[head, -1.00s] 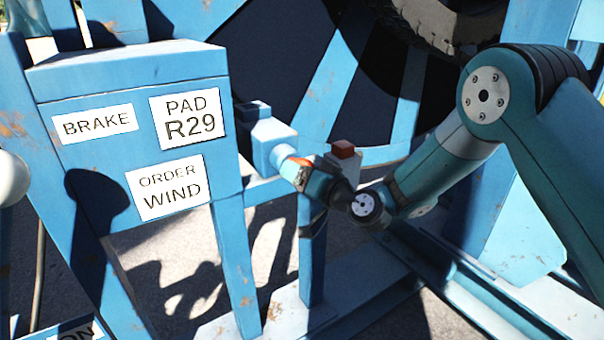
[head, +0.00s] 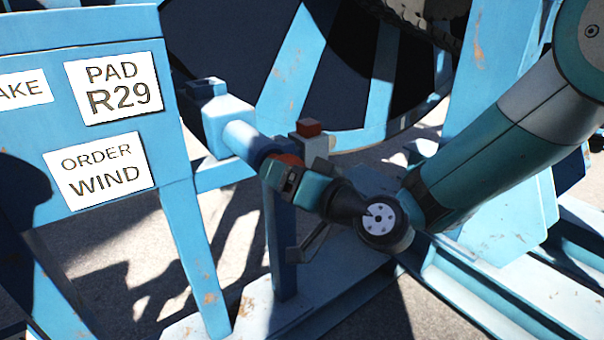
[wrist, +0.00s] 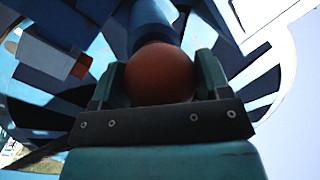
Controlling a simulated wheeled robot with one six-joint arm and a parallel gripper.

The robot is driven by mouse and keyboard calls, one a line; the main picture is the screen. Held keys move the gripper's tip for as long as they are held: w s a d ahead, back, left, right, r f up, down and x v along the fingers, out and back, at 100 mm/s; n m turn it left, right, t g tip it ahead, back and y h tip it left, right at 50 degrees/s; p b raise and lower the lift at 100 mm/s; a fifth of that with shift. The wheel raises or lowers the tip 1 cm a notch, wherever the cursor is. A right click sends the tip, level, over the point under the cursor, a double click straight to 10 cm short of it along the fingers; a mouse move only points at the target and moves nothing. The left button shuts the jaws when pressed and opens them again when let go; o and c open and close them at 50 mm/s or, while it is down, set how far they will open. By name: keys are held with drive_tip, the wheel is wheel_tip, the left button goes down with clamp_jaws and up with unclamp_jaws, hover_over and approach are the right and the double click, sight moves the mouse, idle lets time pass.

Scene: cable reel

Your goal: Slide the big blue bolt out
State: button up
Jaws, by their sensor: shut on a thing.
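The big blue bolt (head: 260,150) shows in the head view as a darker blue shaft at the end of a light blue sleeve (head: 238,137). The sleeve sticks out of a blue block on the frame. My gripper (head: 288,165) is shut on the bolt's orange-red round knob, of which little shows there. In the wrist view the knob (wrist: 160,74) sits between the two fingers of my gripper (wrist: 158,85), with the blue shaft (wrist: 152,30) running away behind it. How far the bolt reaches inside the block is hidden.
A small box with a red top (head: 309,128) stands on a post close beside my gripper. A blue cabinet (head: 172,135) with labels is at left. The big reel (head: 290,75) is behind. Blue floor rails (head: 470,285) run at lower right.

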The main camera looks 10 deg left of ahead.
drive_tip(key=o, duration=1.3)
drive_tip(key=shift+s, duration=0.1)
drive_tip(key=shift+c, duration=0.2)
drive_tip(key=shift+s+d+f+b, duration=0.2)
drive_tip(key=shift+d+b, duration=0.15)
drive_tip(key=shift+d, duration=0.15)
drive_tip(key=b+v, duration=1.4)
drive_tip(key=v, duration=0.2)
drive_tip(key=shift+s+d+r, duration=0.2)
